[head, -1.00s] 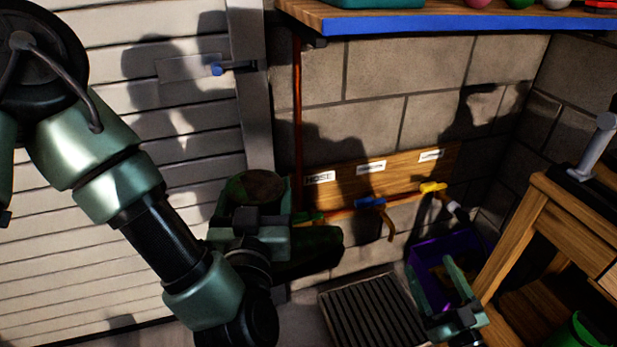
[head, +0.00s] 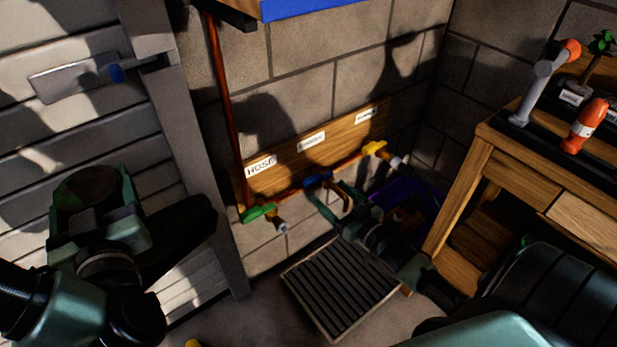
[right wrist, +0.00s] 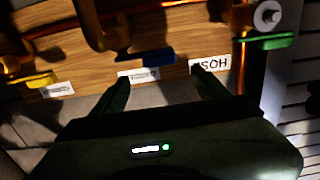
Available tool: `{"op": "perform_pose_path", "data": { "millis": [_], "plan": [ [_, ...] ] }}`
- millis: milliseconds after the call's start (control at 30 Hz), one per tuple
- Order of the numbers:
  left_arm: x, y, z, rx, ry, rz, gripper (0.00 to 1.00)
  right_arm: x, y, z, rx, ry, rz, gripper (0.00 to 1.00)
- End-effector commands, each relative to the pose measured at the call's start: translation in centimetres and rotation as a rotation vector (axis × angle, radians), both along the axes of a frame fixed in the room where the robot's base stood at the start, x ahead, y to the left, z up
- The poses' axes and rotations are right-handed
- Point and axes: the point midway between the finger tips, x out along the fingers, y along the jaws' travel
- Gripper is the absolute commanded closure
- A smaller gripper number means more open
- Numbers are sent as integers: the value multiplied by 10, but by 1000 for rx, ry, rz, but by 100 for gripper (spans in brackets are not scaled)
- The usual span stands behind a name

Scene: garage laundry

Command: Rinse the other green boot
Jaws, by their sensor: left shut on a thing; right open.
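My left gripper (head: 95,222) is shut on a dark green boot (head: 185,235) at the left of the head view. The boot's open top faces up and its foot points right. Three taps sit on a copper pipe along a wooden board: green (head: 260,211) under the label "HOSE", blue (head: 318,180) in the middle, and yellow (head: 374,148) at right. My right gripper (head: 336,204) is open in front of the blue tap. In the right wrist view the blue handle (right wrist: 158,58) shows between its fingertips (right wrist: 161,78), with no clear contact.
A slatted drain grate (head: 340,288) lies on the floor below the taps. A purple crate (head: 408,194) stands behind my right arm, partly hidden. A wooden workbench (head: 470,190) with tools is at right. A blue-edged shelf (head: 310,8) hangs above.

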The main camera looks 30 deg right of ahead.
Motion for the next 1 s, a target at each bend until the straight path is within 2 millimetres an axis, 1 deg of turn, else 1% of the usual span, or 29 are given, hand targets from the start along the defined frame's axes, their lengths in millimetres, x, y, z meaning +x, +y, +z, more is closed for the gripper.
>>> {"op": "perform_pose_path", "data": {
  "millis": [33, 200, 400, 500, 600, 867, 900, 967, 1000],
  "plan": [
    [0, 0, -3, -2, -5, 0, 98, 12, 1, -1, -1, -3, 0, 25],
    [0, 0, -11, -2, -5, 0, 98, 45, 4, -1, 0, -3, 1, 25],
    [0, 0, -17, -2, -5, 1, 98, 74, 6, -1, 0, -2, 1, 25],
    [0, 0, -19, -2, -5, 1, 98, 82, 7, -1, 0, -1, 1, 25],
    [0, 0, -19, -2, -5, 1, 98, 87, 7, 0, 0, 0, 1, 25],
    [0, 0, -19, -2, -5, 1, 98, 88, 7, 0, 0, 1, 1, 25],
    [0, 0, -19, -2, -5, 1, 98, 88, 7, 0, 0, 0, 1, 28],
    [0, 0, -19, -2, -5, 1, 98, 88, 7, 0, 0, 1, 1, 45],
    [0, 0, -19, -2, -5, 1, 98, 88, 7, 0, 0, 0, 1, 56]
  ]
}}
